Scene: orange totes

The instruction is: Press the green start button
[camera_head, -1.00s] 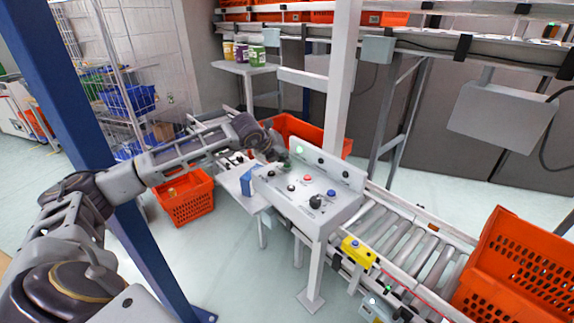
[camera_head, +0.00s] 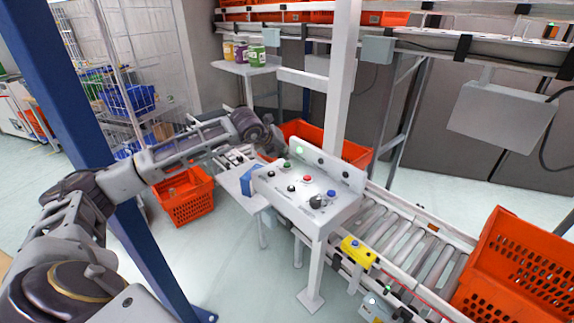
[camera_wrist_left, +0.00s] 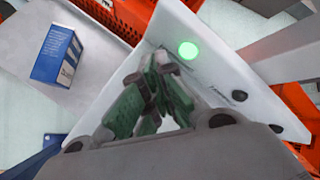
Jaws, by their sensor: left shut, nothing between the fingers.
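The grey control box (camera_head: 318,212) stands on a post in the head view. Its green button (camera_head: 286,165) is on the far left of the sloped top, near a red button (camera_head: 307,179). My left gripper (camera_head: 272,152) is just behind and left of the green button, apart from it in the picture. In the left wrist view the greenish fingers (camera_wrist_left: 158,82) are shut and empty over the panel. The green button cannot be made out there. A round green lamp (camera_wrist_left: 188,50) glows on the upright back plate; it also shows in the head view (camera_head: 299,149). My right gripper is out of view.
A blue box (camera_head: 248,181) stands on a shelf left of the panel. An orange tote (camera_head: 303,131) is behind the panel. A roller conveyor (camera_head: 415,238) runs right, with a yellow button box (camera_head: 358,252) on its edge. A blue post (camera_head: 95,150) stands at left.

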